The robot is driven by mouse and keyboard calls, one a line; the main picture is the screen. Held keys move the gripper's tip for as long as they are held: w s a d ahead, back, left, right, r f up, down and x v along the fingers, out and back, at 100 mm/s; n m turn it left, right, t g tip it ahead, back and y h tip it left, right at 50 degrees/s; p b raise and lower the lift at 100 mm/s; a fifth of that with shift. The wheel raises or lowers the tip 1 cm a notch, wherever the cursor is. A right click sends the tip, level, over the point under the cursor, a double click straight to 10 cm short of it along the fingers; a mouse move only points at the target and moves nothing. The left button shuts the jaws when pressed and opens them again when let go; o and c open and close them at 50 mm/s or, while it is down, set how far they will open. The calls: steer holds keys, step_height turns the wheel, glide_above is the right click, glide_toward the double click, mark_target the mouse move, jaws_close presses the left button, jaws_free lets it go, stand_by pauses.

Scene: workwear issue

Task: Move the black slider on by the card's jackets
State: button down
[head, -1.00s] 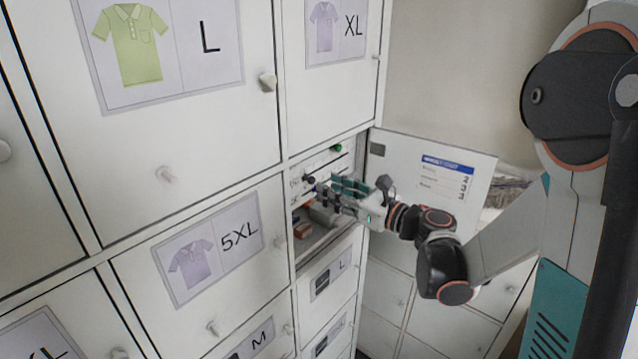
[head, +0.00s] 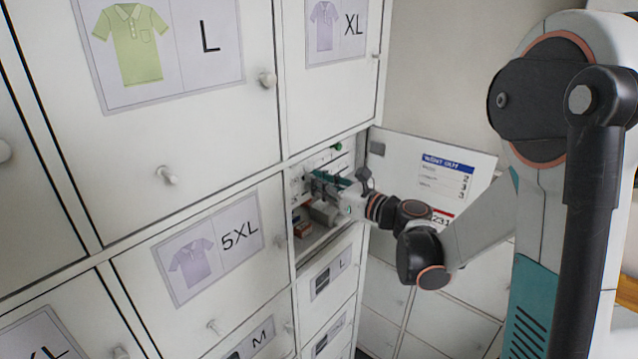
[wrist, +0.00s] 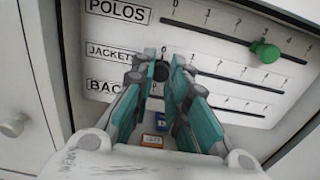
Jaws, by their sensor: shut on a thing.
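In the wrist view a white panel (wrist: 210,45) has rows marked POLOS, JACKETS and a third starting "BAC". The black slider (wrist: 160,71) is at the left end of the JACKETS row, between my gripper's fingers. My gripper (wrist: 164,68) is shut on it; the fingers hide the nearby scale marks, so its exact number cannot be read. In the head view my gripper (head: 316,180) is inside the open locker and hides the slider. The card (head: 443,178) is on the open door, with a blue heading; its lines are too small to read surely.
A green slider (wrist: 264,52) sits on the POLOS row, right of the middle; it also shows in the head view (head: 338,147). Small boxes, one orange (wrist: 153,141), lie below the panel. The open door (head: 400,160) stands right of my gripper; closed lockers are left.

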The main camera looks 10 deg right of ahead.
steer(key=b, duration=0.3)
glide_toward(331, 161)
steer(key=x, duration=0.5)
steer(key=shift+w+f, duration=0.1)
steer(key=shift+p, duration=0.3)
steer(key=c, duration=1.5)
jaws_free()
steer(key=v, duration=1.2)
